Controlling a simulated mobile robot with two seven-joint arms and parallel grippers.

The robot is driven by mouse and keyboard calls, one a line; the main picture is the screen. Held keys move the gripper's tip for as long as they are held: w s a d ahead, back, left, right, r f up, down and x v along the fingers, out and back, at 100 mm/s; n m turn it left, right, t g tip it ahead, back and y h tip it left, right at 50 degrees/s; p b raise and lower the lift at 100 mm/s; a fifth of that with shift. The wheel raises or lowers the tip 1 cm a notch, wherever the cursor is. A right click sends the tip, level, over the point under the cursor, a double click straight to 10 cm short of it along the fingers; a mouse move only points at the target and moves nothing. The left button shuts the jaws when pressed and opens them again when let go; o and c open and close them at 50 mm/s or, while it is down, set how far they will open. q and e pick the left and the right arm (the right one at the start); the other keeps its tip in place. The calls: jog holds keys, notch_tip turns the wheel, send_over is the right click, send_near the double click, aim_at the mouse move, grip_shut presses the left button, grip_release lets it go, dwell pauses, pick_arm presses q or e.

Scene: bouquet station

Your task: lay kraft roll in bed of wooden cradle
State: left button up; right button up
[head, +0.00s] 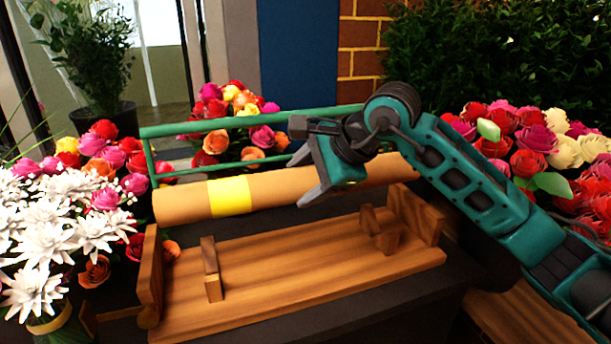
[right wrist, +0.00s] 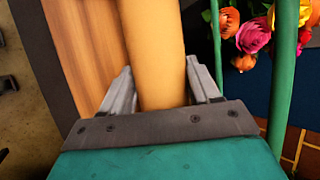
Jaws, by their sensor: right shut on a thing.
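The kraft roll (head: 190,203) is a long tan tube with a yellow band. It lies level behind and above the wooden cradle (head: 300,282), in front of a green rail. The cradle has end boards and upright pegs, and its bed is empty. My right gripper (head: 308,180) is shut on the roll right of the yellow band. In the right wrist view the roll (right wrist: 153,50) sits between the two fingers (right wrist: 162,90), with the cradle's wood (right wrist: 88,50) beside it. Whether the roll touches any support is hidden. My left gripper is out of view.
The green rail (head: 230,122) runs behind the roll. White flowers (head: 50,230) crowd the left side, and red, pink and cream flowers (head: 525,150) fill the right. More roses (head: 235,110) stand behind the rail. The space over the cradle is clear.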

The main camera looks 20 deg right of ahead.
notch_tip(320, 180, down, 3)
jog(key=shift+f+b, duration=0.15)
jog(key=shift+b, duration=0.75)
jog(key=shift+f+b, duration=0.5)
jog(key=shift+f, duration=0.35)
notch_tip(320, 180, down, 3)
jog(key=b, duration=0.2)
jog(key=shift+w+b, duration=0.1)
jog(key=shift+b, duration=0.3)
jog(key=shift+f+b, duration=0.7)
jog(key=shift+f, duration=0.4)
jog(key=o, duration=1.7)
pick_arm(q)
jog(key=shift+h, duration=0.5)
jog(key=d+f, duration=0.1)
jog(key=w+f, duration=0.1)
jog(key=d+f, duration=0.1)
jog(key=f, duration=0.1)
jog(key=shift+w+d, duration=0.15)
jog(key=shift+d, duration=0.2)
pick_arm(e)
jog(key=shift+f, duration=0.1)
